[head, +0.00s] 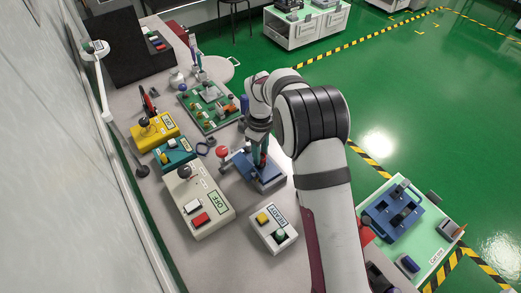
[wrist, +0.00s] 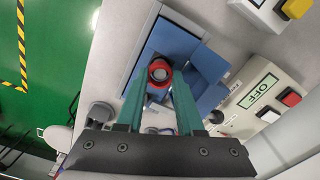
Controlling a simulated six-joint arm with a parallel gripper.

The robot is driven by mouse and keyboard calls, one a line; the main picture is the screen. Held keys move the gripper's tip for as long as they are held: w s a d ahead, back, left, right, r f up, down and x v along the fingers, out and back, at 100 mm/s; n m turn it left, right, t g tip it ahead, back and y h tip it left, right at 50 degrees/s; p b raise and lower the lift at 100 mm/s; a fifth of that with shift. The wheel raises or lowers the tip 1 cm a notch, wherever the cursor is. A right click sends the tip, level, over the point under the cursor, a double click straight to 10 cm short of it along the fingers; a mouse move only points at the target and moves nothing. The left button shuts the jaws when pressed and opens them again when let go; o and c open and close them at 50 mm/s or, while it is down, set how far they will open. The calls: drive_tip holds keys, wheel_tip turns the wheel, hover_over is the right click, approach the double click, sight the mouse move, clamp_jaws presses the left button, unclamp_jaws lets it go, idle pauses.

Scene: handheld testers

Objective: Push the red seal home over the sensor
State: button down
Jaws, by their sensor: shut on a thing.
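The red seal (wrist: 160,66) is a red ring at my fingertips in the wrist view, with a dark band and a grey round centre inside it. My gripper (wrist: 160,84) has two teal fingers, shut on the red seal. The seal is over the blue fixture (wrist: 172,43). In the head view my gripper (head: 261,150) points down at the blue fixture (head: 268,184), with a bit of red between the fingers. The sensor cannot be made out clearly, and I cannot tell whether the seal touches it.
A red ball knob (head: 222,152) stands left of the fixture. A box marked OFF (head: 212,208) and a box marked READY (head: 264,237) are close by. Yellow (head: 156,130) and teal (head: 174,154) testers and a green board (head: 215,119) lie farther back.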

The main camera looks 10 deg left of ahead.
drive_tip(key=shift+f, duration=1.05)
drive_tip(key=shift+c, duration=2.3)
unclamp_jaws()
wheel_tip(320, 180, up, 16)
drive_tip(key=shift+f, duration=0.1)
